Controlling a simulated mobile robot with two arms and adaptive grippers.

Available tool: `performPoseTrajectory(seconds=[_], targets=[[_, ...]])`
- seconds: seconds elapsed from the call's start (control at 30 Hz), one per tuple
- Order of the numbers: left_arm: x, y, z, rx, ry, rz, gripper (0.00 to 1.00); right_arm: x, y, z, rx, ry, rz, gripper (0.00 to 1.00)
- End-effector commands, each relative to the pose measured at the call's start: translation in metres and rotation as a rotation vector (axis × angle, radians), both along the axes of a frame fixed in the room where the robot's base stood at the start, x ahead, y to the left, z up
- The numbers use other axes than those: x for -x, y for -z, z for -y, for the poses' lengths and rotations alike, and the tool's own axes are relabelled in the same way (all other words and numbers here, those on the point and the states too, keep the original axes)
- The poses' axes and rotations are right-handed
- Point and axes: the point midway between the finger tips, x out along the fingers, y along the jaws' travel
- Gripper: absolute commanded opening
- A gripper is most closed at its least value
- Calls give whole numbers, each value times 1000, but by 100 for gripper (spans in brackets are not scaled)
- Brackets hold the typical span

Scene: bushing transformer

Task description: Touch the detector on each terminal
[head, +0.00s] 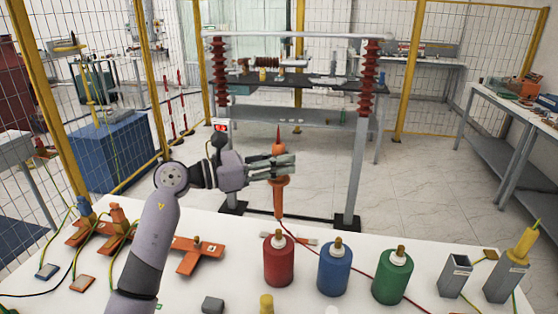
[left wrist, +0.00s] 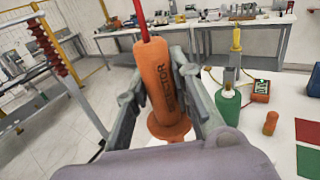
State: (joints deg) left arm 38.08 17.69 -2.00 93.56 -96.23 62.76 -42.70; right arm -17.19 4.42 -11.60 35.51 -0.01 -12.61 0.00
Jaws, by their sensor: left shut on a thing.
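My left gripper (head: 284,168) is shut on the orange detector (head: 279,198). The detector stands upright with its pointed red tip up, and a thin red cord runs from its lower end. In the left wrist view the detector (left wrist: 165,85) sits between the fingers, with lettering on its side. Three bottle-shaped bodies with brass-coloured top terminals stand on the white table: red (head: 278,262), blue (head: 334,270) and green (head: 392,276). The detector is held above and behind the red one, apart from all three terminals. The green one also shows in the left wrist view (left wrist: 228,106). My right gripper is not in view.
Orange cross-shaped bases (head: 198,256) with cables lie left on the white table (head: 225,222). Grey blocks (head: 454,275), one with a yellow top, stand right. Behind is a frame with red ribbed insulators (head: 369,80). Yellow-posted mesh fencing surrounds the open floor.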

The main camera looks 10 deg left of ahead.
Motion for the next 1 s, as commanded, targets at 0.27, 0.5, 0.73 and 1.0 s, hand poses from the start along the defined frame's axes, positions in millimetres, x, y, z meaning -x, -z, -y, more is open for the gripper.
performPoseTrajectory(seconds=[0.27,0.5,0.73,1.0], targets=[[0,-1,0,0,0,1,0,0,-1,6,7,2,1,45],[0,-1,0,0,0,1,0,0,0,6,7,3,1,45],[0,2,0,0,0,1,0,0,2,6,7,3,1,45],[0,10,0,-1,0,1,0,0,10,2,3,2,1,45]])
